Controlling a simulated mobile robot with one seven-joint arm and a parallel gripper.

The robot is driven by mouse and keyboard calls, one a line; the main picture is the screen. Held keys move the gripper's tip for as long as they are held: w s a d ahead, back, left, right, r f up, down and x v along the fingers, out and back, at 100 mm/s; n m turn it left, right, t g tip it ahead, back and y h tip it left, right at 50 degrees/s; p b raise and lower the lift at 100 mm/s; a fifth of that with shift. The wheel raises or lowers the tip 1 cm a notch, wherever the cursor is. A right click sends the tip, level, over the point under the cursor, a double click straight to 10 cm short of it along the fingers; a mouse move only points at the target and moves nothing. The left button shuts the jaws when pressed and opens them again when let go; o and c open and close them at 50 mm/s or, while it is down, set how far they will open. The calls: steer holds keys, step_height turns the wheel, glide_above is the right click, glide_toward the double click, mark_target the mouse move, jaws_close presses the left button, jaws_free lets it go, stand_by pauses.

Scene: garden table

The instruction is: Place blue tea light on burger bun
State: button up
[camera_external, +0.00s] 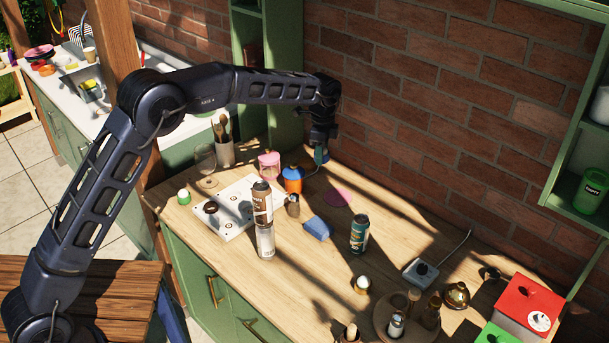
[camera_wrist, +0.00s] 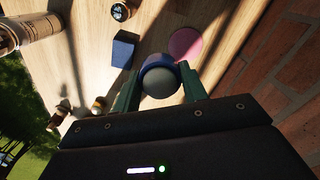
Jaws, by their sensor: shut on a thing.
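My gripper (camera_wrist: 160,88) is shut on a round blue thing with a grey face (camera_wrist: 160,78), which looks like the blue tea light. In the external view my gripper (camera_external: 321,152) is at the back of the table, near the brick wall, behind the pink disc. The held thing is mostly hidden there, with only a bit of blue showing. In the wrist view it overlaps the edge of the pink disc (camera_wrist: 186,44), which lies on the table. I cannot clearly make out a burger bun in either view.
A blue block (camera_external: 318,229) lies in front of the pink disc. An orange jar (camera_external: 292,180) and a pink jar (camera_external: 269,165) stand left of my gripper. A dark green can (camera_external: 359,233) and stacked cans (camera_external: 264,215) stand nearer the front. The brick wall (camera_external: 420,120) is close behind.

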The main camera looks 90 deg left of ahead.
steer(key=a+f, duration=0.3)
steer(key=a, duration=0.9)
steer(key=n, duration=0.1)
glide_toward(308, 159)
steer(key=shift+d+f, duration=0.1)
steer(key=shift+f, duration=3.1)
steer(key=shift+f, duration=0.1)
steer(key=o, duration=0.9)
steer(key=shift+o, duration=0.3)
step_height(308, 159, up, 12)
